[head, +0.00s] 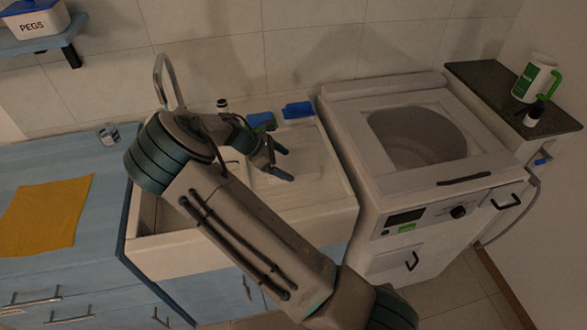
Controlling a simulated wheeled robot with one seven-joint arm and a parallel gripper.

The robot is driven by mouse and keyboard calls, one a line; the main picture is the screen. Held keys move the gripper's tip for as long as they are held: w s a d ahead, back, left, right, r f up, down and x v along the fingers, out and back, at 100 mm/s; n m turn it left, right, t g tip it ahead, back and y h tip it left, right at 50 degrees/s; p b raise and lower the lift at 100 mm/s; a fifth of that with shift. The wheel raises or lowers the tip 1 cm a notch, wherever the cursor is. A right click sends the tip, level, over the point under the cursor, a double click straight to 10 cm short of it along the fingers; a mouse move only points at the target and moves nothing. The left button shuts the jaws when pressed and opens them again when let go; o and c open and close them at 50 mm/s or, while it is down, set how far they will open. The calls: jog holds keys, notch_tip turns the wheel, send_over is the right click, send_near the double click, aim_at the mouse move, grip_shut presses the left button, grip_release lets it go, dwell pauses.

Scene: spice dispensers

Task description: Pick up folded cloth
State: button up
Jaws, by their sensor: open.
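A flat yellow cloth (47,215) lies on the blue counter at the far left; I cannot tell whether it is folded. Two small blue items lie at the back of the sink's drainboard: one (298,110) at the right and one with some green (261,121) at the left. They are too small to tell whether either is a folded cloth. My gripper (287,164) is open, with nothing seen between its fingers. It is over the white drainboard (320,185), in front of the blue items and well right of the yellow cloth.
My arm hides part of the sink (180,245) and tap (165,75). A top-loading washer (365,175) stands right of the sink. A green-and-white bottle (530,80) stands on a dark ledge (490,85). A small jar (109,133) is near the sink's left. A shelf (45,42) holds a PEGS box (30,20).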

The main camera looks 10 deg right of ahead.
aim_at(294, 167)
jog(key=p+x, duration=0.1)
jog(key=x, duration=0.3)
jog(key=shift+d, duration=0.15)
jog(key=shift+c, duration=0.3)
jog(key=c, duration=1)
jog(key=shift+c, duration=0.2)
jog(key=shift+r, duration=0.2)
